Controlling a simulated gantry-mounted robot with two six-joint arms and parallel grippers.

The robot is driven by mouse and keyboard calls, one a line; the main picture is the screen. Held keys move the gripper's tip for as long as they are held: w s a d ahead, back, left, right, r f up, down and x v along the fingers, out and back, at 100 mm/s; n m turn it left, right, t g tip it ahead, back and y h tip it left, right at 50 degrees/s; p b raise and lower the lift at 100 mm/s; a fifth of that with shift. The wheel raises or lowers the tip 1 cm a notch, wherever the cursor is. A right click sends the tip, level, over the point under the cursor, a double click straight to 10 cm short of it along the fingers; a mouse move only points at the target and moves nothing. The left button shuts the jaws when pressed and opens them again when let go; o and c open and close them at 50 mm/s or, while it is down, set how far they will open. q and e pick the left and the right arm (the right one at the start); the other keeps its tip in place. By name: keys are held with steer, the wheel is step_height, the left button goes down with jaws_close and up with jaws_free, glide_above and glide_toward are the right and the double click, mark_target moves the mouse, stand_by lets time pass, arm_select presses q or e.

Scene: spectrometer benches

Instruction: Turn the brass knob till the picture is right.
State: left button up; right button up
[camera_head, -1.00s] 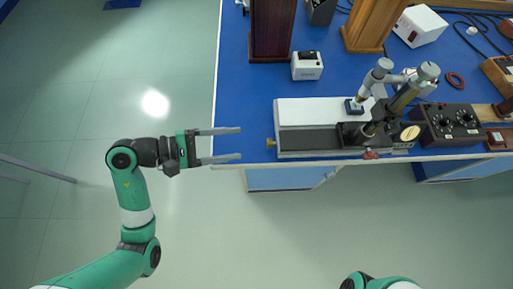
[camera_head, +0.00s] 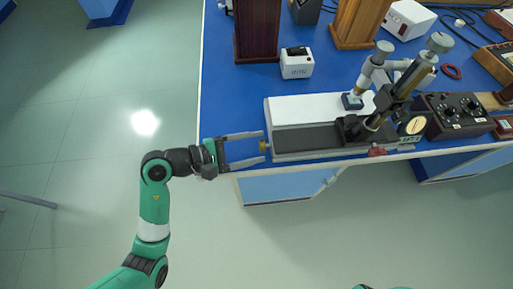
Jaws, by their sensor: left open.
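The brass knob (camera_head: 263,147) sticks out of the left end of a grey and black instrument bench (camera_head: 305,140) near the front edge of the blue table. A microscope-like viewing tube (camera_head: 405,82) stands on the bench's right part. My left gripper (camera_head: 264,147) is open, with its two long grey fingers pointing right. Its fingertips lie on either side of the knob in the picture; I cannot tell whether they touch it. No picture from the instrument is visible. My right gripper is out of view; only a bit of green arm shows at the bottom edge.
A small white box (camera_head: 297,64) and a dark wooden block (camera_head: 256,30) stand behind the bench. A black control box with dials (camera_head: 455,113) is at its right. A red clamp (camera_head: 377,151) sits at the front edge. Open floor lies left of the table.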

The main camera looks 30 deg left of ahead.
arm_select(q)
steer(key=shift+w+d+f, duration=0.1)
steer(key=shift+w+d, duration=0.15)
steer(key=shift+w, duration=0.05)
jaws_close()
stand_by(0.3)
